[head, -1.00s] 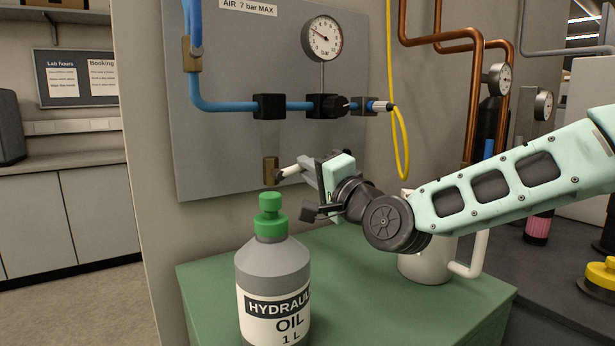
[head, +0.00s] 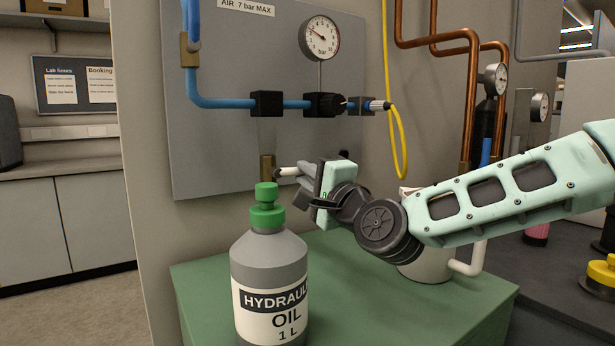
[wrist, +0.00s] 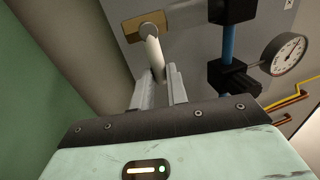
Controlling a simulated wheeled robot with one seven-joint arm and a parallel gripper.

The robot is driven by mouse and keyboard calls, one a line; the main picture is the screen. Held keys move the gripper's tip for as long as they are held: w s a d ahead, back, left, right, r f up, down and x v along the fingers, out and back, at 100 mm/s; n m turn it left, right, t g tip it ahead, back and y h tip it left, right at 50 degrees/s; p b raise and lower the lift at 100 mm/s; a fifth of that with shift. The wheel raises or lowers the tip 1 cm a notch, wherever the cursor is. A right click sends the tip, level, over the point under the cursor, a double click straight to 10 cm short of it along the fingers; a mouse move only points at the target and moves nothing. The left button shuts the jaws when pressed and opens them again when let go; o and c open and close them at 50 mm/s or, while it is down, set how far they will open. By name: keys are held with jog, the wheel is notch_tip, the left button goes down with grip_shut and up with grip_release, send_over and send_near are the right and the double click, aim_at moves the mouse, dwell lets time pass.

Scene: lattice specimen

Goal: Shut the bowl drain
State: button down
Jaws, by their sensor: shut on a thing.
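The bowl drain is a small brass body (head: 267,167) under the clear bowl on the grey panel. It shows in the wrist view as a brass block (wrist: 148,24). A whitish lever (head: 288,172) sticks out from it to the right. In the wrist view the lever (wrist: 154,54) runs from a round pivot down between the fingers. My gripper (head: 300,177) is shut on the lever; its fingers also show in the wrist view (wrist: 161,85). The lever's far end is hidden between the fingers.
A hydraulic oil bottle (head: 270,275) with a green cap stands on the green bench (head: 205,300), in front of the drain. A white mug (head: 425,264) stands behind my arm. Blue piping (head: 225,106), a pressure gauge (head: 320,38) and a yellow hose (head: 398,140) are above.

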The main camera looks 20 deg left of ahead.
jog(key=shift+f, duration=0.15)
jog(key=c, duration=1.4)
grip_release()
jog(key=v, duration=1.7)
jog(key=shift+d+f, duration=0.1)
jog(key=shift+d, duration=0.1)
